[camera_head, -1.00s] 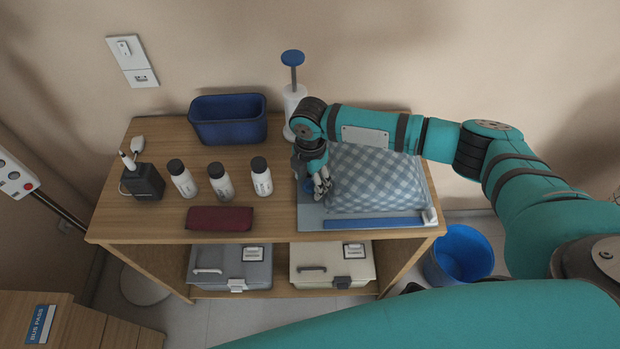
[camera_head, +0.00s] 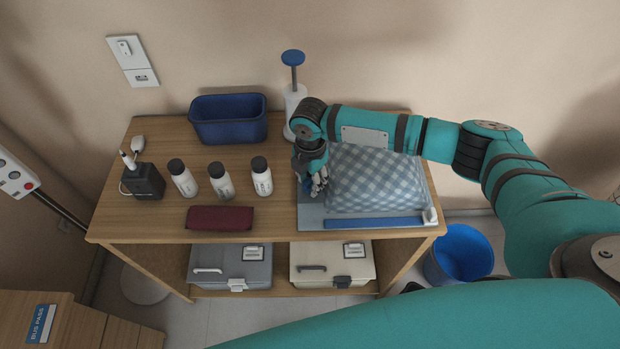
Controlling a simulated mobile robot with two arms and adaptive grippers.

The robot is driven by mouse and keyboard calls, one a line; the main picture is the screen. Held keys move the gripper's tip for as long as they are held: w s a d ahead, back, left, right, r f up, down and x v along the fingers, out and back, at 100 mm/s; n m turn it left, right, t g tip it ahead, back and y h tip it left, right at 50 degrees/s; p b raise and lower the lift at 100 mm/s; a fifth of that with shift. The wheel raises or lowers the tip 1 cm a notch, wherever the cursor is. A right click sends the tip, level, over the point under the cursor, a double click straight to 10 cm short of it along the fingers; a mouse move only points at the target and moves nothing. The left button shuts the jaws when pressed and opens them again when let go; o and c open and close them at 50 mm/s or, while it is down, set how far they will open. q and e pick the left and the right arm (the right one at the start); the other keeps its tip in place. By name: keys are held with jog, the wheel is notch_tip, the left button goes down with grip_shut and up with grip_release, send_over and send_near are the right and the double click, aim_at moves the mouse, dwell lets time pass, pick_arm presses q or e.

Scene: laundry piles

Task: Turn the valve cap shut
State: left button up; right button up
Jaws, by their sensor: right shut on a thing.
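A clear-looking bag with blue-and-white checked cloth (camera_head: 375,180) lies on a grey-blue board on the table. My right gripper (camera_head: 318,186) points down at the bag's left edge and is shut on the small blue valve cap (camera_head: 307,184). The fingers hide most of the cap, so I cannot tell how far it is turned. A blue strip (camera_head: 373,222) runs along the bag's front edge, with a white piece (camera_head: 430,215) at its right end. My left gripper is out of view.
A white hand pump (camera_head: 294,105) with a blue handle stands behind the gripper. Several white bottles (camera_head: 221,182), a dark red pouch (camera_head: 219,218), a blue bin (camera_head: 228,120) and a black charger (camera_head: 143,182) sit to the left. A blue bucket (camera_head: 462,255) stands on the floor at right.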

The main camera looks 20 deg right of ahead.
aim_at(310, 181)
jog(key=n+p, duration=0.1)
jog(key=n, duration=0.3)
jog(key=shift+n, duration=2.3)
jog(key=o, duration=1.2)
jog(key=shift+c, duration=0.2)
notch_tip(310, 181, up, 12)
